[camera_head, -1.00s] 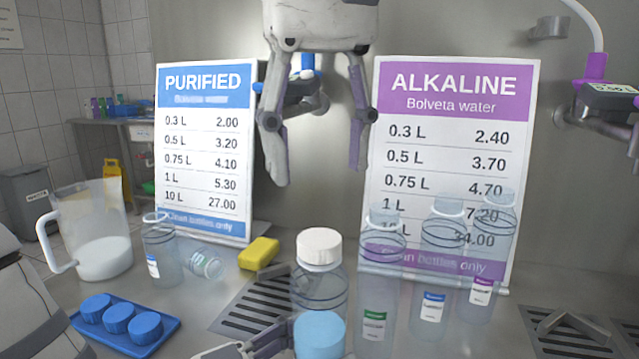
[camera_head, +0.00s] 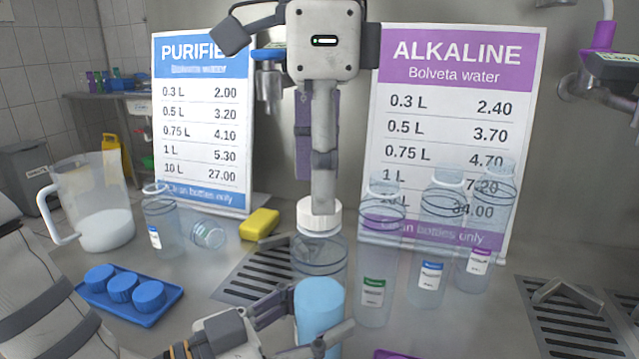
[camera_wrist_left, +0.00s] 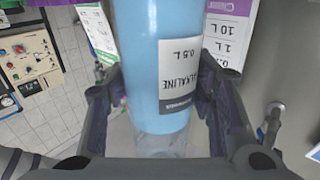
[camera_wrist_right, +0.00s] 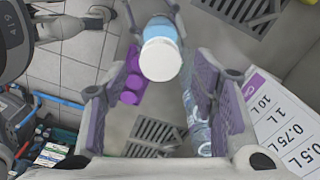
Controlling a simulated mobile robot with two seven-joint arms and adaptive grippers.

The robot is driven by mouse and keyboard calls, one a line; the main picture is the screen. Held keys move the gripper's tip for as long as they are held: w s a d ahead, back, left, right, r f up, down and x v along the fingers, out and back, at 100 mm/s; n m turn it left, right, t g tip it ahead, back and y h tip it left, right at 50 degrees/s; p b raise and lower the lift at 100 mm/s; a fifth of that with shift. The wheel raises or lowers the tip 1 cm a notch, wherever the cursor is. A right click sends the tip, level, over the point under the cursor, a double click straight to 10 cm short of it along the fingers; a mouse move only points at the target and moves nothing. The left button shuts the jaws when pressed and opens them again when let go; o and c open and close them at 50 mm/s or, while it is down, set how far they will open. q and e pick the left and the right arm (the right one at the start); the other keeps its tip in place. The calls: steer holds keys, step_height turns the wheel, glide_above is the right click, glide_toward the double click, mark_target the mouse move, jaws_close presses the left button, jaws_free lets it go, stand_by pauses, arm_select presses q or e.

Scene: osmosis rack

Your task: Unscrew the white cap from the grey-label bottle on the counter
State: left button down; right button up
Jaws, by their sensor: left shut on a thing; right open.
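The grey-label bottle stands upright on the counter, its white cap (camera_head: 320,214) on top. Its body is clear above and holds blue liquid (camera_head: 320,308) below. The label (camera_wrist_left: 183,76) shows upside down in the left wrist view. My left gripper (camera_head: 318,335) is shut around the lower body. My right gripper (camera_head: 322,205) is open, fingers pointing down just above the cap, seen edge-on. One finger overlaps the cap in the head view. In the right wrist view the cap (camera_wrist_right: 160,60) lies between the fingertips; I cannot tell whether they touch it.
Several clear bottles (camera_head: 430,265) stand close on the right. On the left are a pitcher (camera_head: 92,210), a blue tray (camera_head: 150,318) with blue caps, and a yellow sponge (camera_head: 260,224). Purple caps (camera_wrist_right: 130,92) show in the right wrist view. Price signs (camera_head: 455,130) stand behind.

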steer(key=shift+f, duration=1.25)
steer(key=c, duration=1.3)
steer(key=shift+o, duration=0.2)
steer(key=n, duration=0.6)
steer(key=shift+n, duration=0.3)
steer(key=n, duration=0.3)
steer(key=shift+n, duration=0.3)
steer(key=n, duration=0.6)
steer(key=shift+n, duration=0.4)
steer(key=n, duration=1.1)
steer(key=shift+r, duration=0.1)
steer(key=n, duration=0.7)
steer(key=shift+n, duration=0.4)
steer(key=n, duration=0.3)
steer(key=shift+n, duration=0.3)
steer(key=n, duration=0.7)
steer(key=shift+n, duration=0.3)
steer(key=n, duration=0.7)
